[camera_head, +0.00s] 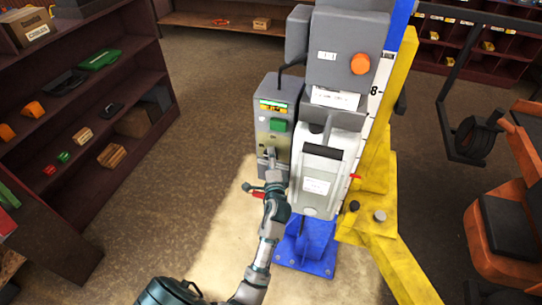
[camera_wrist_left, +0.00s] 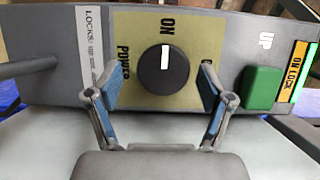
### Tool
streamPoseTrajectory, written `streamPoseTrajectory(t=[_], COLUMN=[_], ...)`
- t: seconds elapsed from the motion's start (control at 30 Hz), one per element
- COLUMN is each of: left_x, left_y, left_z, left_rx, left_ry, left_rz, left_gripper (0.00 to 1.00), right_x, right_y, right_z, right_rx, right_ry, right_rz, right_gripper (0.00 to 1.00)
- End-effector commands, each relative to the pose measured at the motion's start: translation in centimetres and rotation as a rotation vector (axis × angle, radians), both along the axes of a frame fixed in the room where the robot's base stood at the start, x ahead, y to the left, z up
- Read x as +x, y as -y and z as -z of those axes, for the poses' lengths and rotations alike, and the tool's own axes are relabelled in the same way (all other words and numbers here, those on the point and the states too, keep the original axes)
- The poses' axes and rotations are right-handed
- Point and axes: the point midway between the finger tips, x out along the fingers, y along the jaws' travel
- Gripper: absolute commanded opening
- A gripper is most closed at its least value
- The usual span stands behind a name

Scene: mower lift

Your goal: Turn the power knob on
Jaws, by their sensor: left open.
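The power knob (camera_wrist_left: 165,70) is round and black, on a yellow-green plate (camera_wrist_left: 143,30) in the left wrist view. Its white mark points up in the picture, towards the word ON. POWER is printed to its left; a label to its right is partly hidden by a finger. My left gripper (camera_wrist_left: 160,88) is open, one finger on each side of the knob, with visible gaps. In the head view my left gripper (camera_head: 269,160) is in front of the lower part of the grey control box (camera_head: 264,110) and hides the knob. My right gripper is not in view.
A green UP button (camera_wrist_left: 264,88) is right of the knob; it also shows in the head view (camera_head: 278,126). A yellow post (camera_head: 378,165) and blue base (camera_head: 306,248) stand close by. Shelves (camera_head: 85,110) are at left, an orange mower (camera_head: 505,225) at right.

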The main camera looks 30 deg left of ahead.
Motion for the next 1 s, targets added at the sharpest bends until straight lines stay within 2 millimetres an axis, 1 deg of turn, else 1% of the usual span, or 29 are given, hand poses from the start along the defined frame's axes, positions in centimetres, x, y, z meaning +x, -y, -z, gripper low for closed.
streamPoseTrajectory(t=[0.03, 0.2, 0.3, 0.43, 0.6, 1.0], left_x=[-1.0, -4.1, -5.7, -7.1, -7.8, -7.8], left_y=[0.7, 3.0, 4.2, 5.3, 5.8, 5.8], left_z=[0.1, 0.2, 0.2, 0.3, 0.2, 0.2], left_rx=[-0.004, -0.004, -0.005, -0.005, -0.002, -0.002], left_ry=[-0.002, -0.004, -0.004, -0.005, -0.005, -0.003], left_rz=[0.000, 0.001, 0.000, 0.001, -0.001, 0.000], left_gripper=[0.80, 0.80, 0.80, 0.80, 0.80, 0.80], right_x=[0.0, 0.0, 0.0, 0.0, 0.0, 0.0], right_y=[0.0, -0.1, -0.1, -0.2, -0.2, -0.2], right_z=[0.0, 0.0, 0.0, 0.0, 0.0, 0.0], right_rx=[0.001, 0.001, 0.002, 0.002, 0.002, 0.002], right_ry=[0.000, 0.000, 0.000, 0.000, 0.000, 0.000], right_rz=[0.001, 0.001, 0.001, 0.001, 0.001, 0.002], right_gripper=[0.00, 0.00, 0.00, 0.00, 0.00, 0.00])
